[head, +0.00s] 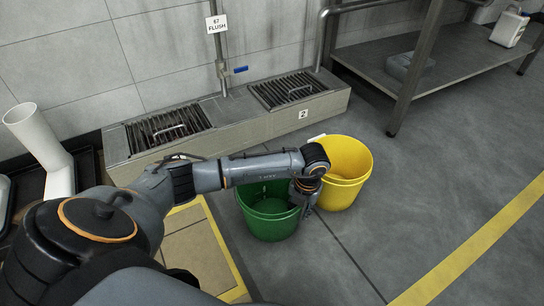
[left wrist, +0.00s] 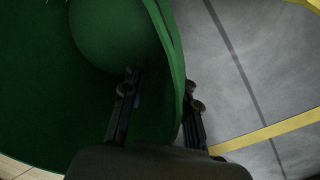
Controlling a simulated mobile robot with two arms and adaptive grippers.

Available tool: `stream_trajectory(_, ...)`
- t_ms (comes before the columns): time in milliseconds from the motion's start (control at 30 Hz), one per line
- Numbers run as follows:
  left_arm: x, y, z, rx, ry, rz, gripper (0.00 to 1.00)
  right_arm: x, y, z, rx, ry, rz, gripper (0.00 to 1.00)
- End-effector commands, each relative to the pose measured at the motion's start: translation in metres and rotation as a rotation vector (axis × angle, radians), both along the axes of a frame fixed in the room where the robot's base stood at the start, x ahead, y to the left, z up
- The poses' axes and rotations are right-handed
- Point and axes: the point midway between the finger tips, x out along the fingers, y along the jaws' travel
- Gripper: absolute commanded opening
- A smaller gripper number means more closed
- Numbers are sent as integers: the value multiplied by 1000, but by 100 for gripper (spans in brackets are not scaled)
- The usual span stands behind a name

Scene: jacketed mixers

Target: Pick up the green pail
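The green pail (head: 265,226) stands upright on the grey floor, just left of a yellow pail. My left gripper (head: 305,205) points down at the green pail's right rim. In the left wrist view the green pail (left wrist: 60,90) fills the left half. There my left gripper (left wrist: 160,98) has one finger inside the pail and one outside, with the wall between them. A gap shows between the inner finger and the wall, so the gripper looks open. The lowest fingertip ends are hard to make out. My right gripper is not in view.
The yellow pail (head: 351,165) stands close to the green one. Behind are a low concrete trough (head: 240,125) with grates and a metal shelf (head: 440,60). A yellow-edged floor panel (head: 195,250) lies to the left. Open floor (head: 340,260) lies in front and right.

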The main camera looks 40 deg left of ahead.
Motion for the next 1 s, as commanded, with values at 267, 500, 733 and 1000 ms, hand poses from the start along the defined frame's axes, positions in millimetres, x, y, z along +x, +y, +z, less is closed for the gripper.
stream_trajectory(267, 0, 0, -6, -1, -1, 0, 29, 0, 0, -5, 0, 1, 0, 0)
stream_trajectory(500, 0, 0, -6, -1, 0, 0, 0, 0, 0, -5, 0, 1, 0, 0)
stream_trajectory(733, 1, 0, -5, -1, -1, 0, 0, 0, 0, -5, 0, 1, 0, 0)
stream_trajectory(1000, 1, 0, 1, -1, -1, 0, 0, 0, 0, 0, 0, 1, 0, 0)
